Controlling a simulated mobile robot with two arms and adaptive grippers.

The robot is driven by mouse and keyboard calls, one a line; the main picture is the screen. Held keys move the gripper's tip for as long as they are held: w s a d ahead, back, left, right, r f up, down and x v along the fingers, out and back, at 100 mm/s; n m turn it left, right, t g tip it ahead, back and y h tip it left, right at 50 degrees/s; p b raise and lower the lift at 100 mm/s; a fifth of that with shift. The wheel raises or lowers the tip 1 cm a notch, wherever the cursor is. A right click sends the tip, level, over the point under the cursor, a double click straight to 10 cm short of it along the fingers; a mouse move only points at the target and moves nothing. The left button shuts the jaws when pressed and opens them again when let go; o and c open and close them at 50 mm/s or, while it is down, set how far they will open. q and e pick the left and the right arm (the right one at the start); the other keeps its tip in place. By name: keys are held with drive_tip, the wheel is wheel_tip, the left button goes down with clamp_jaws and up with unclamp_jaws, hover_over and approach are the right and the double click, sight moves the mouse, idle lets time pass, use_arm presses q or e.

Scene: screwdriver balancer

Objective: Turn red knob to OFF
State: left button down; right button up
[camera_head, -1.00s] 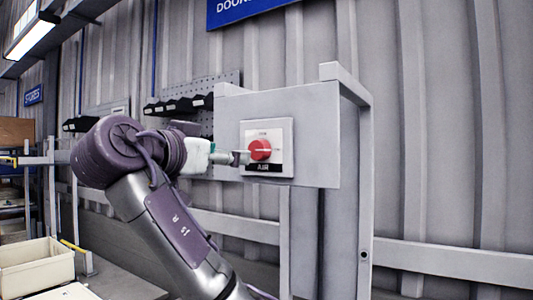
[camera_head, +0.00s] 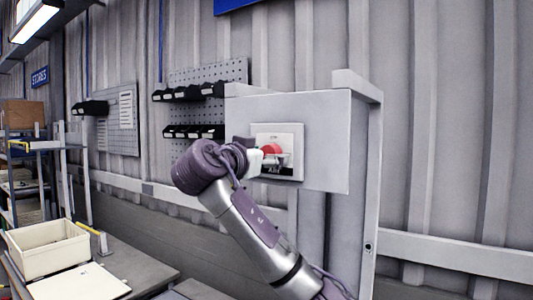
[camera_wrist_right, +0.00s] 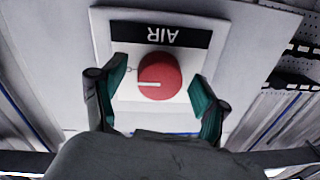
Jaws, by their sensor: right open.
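The red knob (camera_head: 272,149) sits on a white plate (camera_head: 293,138) on the front of a grey box (camera_head: 325,120). In the right wrist view the round red knob (camera_wrist_right: 160,76) carries a pale pointer line towards the picture's left, and a black AIR label (camera_wrist_right: 160,35) shows upside down. My right gripper (camera_head: 271,161) is at the knob in the head view, partly covering it. In the right wrist view my right gripper (camera_wrist_right: 157,88) is open, with one teal-padded finger on each side of the knob and visible gaps. Lettering near the knob is too small to read. My left gripper is not seen.
A pegboard with black bins (camera_head: 190,92) hangs on the wall left of the box. A cream bin (camera_head: 47,248) stands on a bench at the lower left. A grey rail (camera_head: 450,252) runs along the wall at the right.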

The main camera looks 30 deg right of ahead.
drive_tip(key=shift+d, duration=0.1)
drive_tip(key=shift+f, duration=0.1)
drive_tip(key=shift+c, duration=1)
drive_tip(key=c, duration=0.8)
drive_tip(key=shift+c, duration=0.8)
